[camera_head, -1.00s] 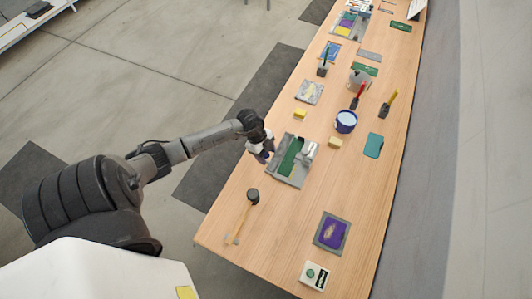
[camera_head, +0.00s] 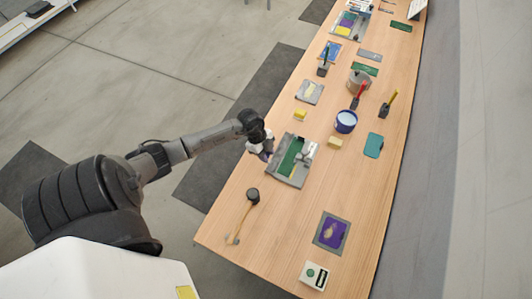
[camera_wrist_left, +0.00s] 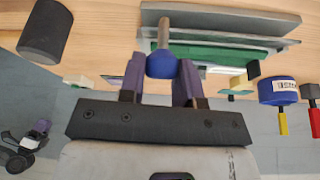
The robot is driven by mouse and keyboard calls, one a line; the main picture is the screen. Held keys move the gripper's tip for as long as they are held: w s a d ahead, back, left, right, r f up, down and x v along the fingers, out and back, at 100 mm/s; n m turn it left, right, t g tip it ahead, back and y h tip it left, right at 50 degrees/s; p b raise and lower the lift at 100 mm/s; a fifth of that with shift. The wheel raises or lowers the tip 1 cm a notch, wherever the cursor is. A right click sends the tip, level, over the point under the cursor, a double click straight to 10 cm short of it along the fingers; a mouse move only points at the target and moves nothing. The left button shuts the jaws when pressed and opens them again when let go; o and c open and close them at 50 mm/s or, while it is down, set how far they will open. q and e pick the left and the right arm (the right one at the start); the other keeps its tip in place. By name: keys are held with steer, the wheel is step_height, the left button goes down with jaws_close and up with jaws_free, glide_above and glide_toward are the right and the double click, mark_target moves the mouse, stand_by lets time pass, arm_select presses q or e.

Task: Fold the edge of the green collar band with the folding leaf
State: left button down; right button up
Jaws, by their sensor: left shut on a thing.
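The green collar band (camera_head: 289,157) lies as a strip along a grey metal fixture (camera_head: 285,178) near the table's left edge. A pale metal piece (camera_head: 308,149), seemingly the folding leaf, stands at the fixture's right side; its exact angle is hard to tell. My left gripper (camera_head: 263,151) is at the fixture's left side. In the left wrist view, its purple fingers (camera_wrist_left: 160,78) are shut on a blue ball knob (camera_wrist_left: 161,65) at the end of a metal rod (camera_wrist_left: 164,32). The rod runs toward the fixture, with green (camera_wrist_left: 215,54) showing behind it. My right gripper is not in view.
A mallet (camera_head: 242,219) lies in front of the fixture. A yellow block (camera_head: 300,115), a tan block (camera_head: 335,143) and a blue-and-white tub (camera_head: 346,121) stand behind and to the right. A purple panel (camera_head: 331,233) lies at front right.

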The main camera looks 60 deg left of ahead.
arm_select(q)
steer(key=shift+r, duration=0.15)
steer(key=d+r+y+p, duration=0.1)
steer(key=p, duration=0.2)
steer(key=shift+w+g, duration=0.35)
steer(key=shift+g, duration=0.05)
steer(key=shift+w+d+p, duration=0.15)
steer(key=shift+p, duration=0.3)
steer(key=shift+w+d+r+p, duration=0.2)
steer(key=shift+w+d+p, duration=0.2)
steer(key=shift+d+p, duration=0.3)
steer(key=shift+w+d+p, duration=0.2)
steer(key=shift+d+p, duration=0.1)
steer(key=shift+w+d+f, duration=0.1)
steer(key=shift+d, duration=0.05)
steer(key=shift+w+d, duration=0.1)
steer(key=shift+d, duration=0.05)
steer(key=shift+w+d+p, duration=0.15)
steer(key=shift+d+p, duration=0.05)
steer(key=shift+p, duration=0.2)
stand_by(0.4)
